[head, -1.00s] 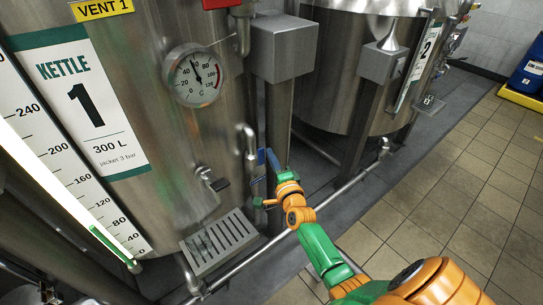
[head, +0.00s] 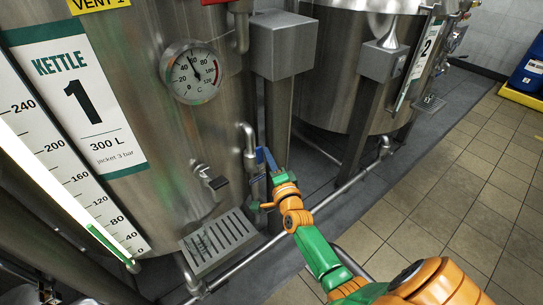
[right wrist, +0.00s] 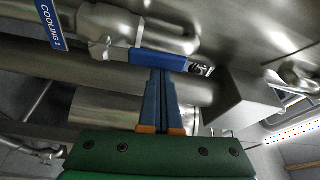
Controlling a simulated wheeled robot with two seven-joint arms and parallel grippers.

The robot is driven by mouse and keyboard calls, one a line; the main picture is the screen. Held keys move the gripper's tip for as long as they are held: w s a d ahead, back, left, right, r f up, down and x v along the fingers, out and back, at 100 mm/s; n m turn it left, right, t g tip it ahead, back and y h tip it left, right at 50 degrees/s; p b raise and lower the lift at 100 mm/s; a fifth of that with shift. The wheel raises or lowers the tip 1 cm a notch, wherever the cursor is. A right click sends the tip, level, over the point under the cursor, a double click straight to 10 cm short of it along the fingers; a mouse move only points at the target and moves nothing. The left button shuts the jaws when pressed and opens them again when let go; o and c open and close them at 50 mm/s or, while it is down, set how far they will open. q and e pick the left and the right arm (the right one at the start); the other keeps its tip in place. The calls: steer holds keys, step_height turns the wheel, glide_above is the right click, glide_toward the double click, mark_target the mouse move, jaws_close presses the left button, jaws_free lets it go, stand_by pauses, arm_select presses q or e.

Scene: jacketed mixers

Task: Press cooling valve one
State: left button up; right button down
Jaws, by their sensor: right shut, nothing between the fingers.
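Cooling valve one shows in the right wrist view as a blue lever handle (right wrist: 158,60) on a metal valve body, with a blue COOLING 1 tag (right wrist: 50,24) to its left. In the head view the valve is on the pipe at the right side of kettle 1, largely hidden by my gripper. My right gripper (right wrist: 161,74) is shut and empty. Its blue fingertips are at the handle's lower edge in the wrist view; I cannot tell whether they touch. It also shows in the head view (head: 270,160). My left gripper is not in view.
A grey box on a post (head: 282,45) stands behind the valve. A floor-level pipe (head: 345,188) runs to the right. Tiled floor (head: 450,190) is clear at right.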

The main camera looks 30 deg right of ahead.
mark_target(257, 157)
steer(key=a+n+b, duration=0.1)
steer(key=a+n+t, duration=0.1)
steer(key=n, duration=0.1)
steer(key=a+n+b, duration=0.1)
steer(key=shift+s+f+n+t+y+b, duration=0.1)
steer(key=shift+f+n+t+y+b, duration=0.2)
steer(key=shift+f+n, duration=0.1)
steer(key=a+f+n+t+y+b, duration=0.1)
steer(key=a+f+n+y+b, duration=0.1)
steer(key=n, duration=0.5)
steer(key=a+f+n+t+y+b, duration=0.1)
steer(key=a+f+n+y+b, duration=0.1)
steer(key=n+b, duration=0.4)
steer(key=f+n+y, duration=0.1)
steer(key=n+y, duration=0.1)
steer(key=shift+s+a+n, duration=0.2)
steer(key=shift+a+n, duration=0.1)
steer(key=shift+a, duration=0.1)
step_height(257, 157, up, 5)
steer(key=p, duration=0.4)
steer(key=f+v, duration=0.1)
steer(key=v, duration=0.9)
